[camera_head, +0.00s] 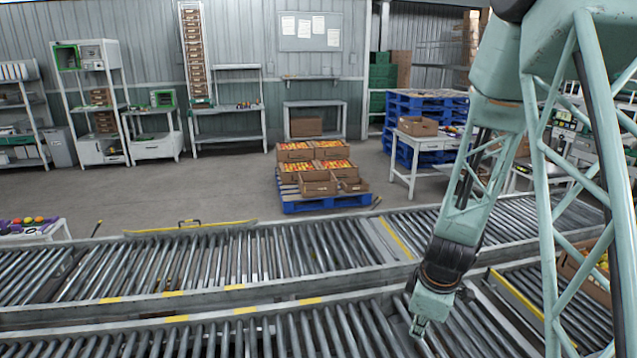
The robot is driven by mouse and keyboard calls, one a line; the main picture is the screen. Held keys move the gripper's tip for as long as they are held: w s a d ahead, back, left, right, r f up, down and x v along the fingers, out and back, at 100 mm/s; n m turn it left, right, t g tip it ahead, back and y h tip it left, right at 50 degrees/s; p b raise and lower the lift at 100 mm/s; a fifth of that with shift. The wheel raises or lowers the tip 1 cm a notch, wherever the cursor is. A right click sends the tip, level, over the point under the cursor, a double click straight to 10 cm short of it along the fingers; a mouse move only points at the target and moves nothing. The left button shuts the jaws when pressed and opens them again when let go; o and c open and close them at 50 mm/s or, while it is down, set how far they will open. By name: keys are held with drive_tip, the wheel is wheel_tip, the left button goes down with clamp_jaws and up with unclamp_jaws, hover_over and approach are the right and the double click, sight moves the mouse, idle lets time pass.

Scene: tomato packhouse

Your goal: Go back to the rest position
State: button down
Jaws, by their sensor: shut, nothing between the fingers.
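My arm comes down from the upper right, and my gripper (417,331) hangs at its lower end, pointing down over the near roller conveyor (270,335). The gripper is shut and holds nothing. Its fingertips are small in this view, and I cannot tell how high above the rollers they are.
A far roller conveyor (215,257) runs behind the near one. A carton of produce (590,268) stands at the right, partly hidden by my arm. A blue pallet (325,201) with several cartons is on the floor, left of a white table (420,150). The rollers left of my gripper are clear.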

drive_tip(key=s+a+r+m, duration=0.2)
drive_tip(key=s+r, duration=0.2)
drive_tip(key=r, duration=0.4)
drive_tip(key=s+a+r+m+y, duration=0.15)
drive_tip(key=s+r, duration=0.25)
drive_tip(key=r, duration=0.4)
drive_tip(key=s+a+r+m+h, duration=0.1)
drive_tip(key=s+a+r+m, duration=0.1)
drive_tip(key=s+r, duration=0.45)
drive_tip(key=s+r+m, duration=0.2)
drive_tip(key=s+r, duration=0.2)
drive_tip(key=s, duration=0.3)
drive_tip(key=s+r+m+b, duration=0.1)
drive_tip(key=s+r+m, duration=0.1)
drive_tip(key=s+r, duration=0.2)
drive_tip(key=s+r+m+t, duration=0.1)
drive_tip(key=s+r+m, duration=0.2)
drive_tip(key=s, duration=0.8)
drive_tip(key=shift+r, duration=0.85)
drive_tip(key=shift+w+f, duration=0.1)
